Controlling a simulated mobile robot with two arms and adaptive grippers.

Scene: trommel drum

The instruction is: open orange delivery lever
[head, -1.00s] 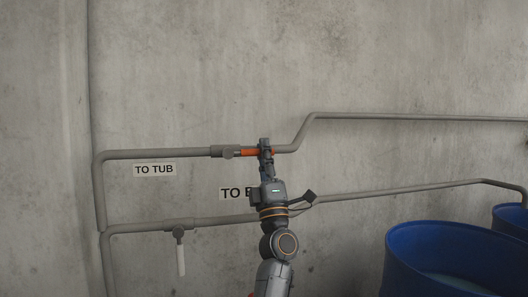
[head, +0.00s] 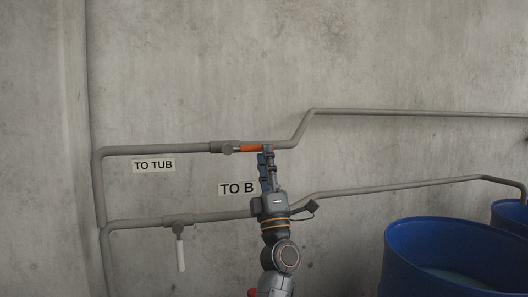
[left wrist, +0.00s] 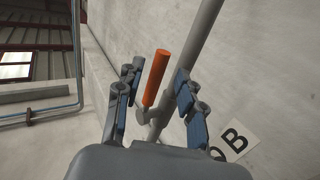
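The orange lever (head: 255,148) lies along the upper grey pipe, close to level, running right from its valve body (head: 228,148). My left gripper (head: 266,151) is just below the lever's right end in the head view. In the left wrist view, my left gripper (left wrist: 155,84) is open, with one finger pair on each side of the orange lever (left wrist: 155,77) in the picture. The lever appears beyond the fingertips; I see no contact. My right gripper is in neither view.
A "TO TUB" sign (head: 154,165) and a partly hidden "TO B" sign (head: 236,188) are on the concrete wall. A lower pipe (head: 380,188) has a valve with a white lever (head: 181,255) hanging down. A blue barrel (head: 400,262) stands at lower right.

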